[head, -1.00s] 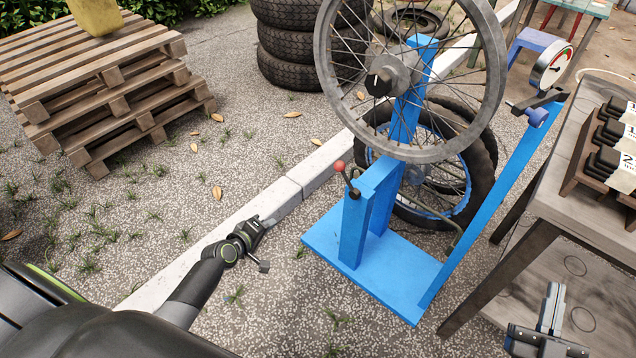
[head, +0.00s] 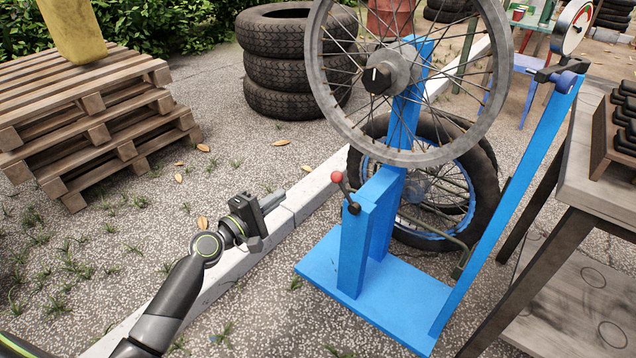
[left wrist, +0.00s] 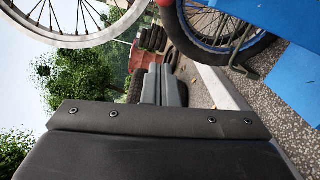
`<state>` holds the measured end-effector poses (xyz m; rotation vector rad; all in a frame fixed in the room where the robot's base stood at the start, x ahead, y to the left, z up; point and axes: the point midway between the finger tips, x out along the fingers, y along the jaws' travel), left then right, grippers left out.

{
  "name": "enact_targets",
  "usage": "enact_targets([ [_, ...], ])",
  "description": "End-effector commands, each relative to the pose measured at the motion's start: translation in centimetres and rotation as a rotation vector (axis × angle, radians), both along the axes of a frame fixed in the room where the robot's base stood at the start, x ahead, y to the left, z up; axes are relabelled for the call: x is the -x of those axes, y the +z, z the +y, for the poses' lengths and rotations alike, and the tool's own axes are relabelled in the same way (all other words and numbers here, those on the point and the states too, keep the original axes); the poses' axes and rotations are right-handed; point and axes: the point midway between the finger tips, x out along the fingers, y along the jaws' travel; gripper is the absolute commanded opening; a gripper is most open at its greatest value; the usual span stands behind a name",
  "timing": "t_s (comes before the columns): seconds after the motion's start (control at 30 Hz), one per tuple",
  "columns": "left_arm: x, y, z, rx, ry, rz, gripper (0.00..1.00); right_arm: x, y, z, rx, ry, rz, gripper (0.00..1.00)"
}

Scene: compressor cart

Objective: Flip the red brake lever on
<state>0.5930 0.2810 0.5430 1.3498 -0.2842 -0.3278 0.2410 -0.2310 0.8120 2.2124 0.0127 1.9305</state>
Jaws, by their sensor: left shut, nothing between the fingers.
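The brake lever is a short dark arm with a red ball knob (head: 337,176), on top of a short blue post (head: 358,245) of the wheel stand. It tilts up and to the left from its pivot. My left gripper (head: 273,199) is left of the lever and apart from it, pointing right. Its fingers are shut and empty; they also show close together in the left wrist view (left wrist: 161,86). A red rounded part, probably the knob, is cut off at the top of that view (left wrist: 168,12). My right gripper is out of view.
A spoked wheel (head: 487,120) is mounted above the blue base (head: 395,310), behind the lever. A workbench (head: 600,185) stands at right, stacked tyres (head: 298,70) behind, pallets (head: 85,120) at left. The ground between my left gripper and the stand is open, crossed by a kerb.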

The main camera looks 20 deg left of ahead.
Motion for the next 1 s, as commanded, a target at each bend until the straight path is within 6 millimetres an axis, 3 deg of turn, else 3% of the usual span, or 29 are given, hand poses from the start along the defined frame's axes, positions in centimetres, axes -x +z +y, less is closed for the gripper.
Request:
enact_targets([
  [0.27,-0.9,0.0,-0.3,-0.002,0.001,-0.001,0.00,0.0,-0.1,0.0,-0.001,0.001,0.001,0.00],
  [0.77,-9.4,-0.1,-4.0,-0.001,0.000,0.000,0.00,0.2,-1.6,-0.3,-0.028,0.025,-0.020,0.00],
  [1.0,-8.8,0.8,-7.0,0.000,0.000,0.001,0.00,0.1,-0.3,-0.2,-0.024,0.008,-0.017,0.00],
])
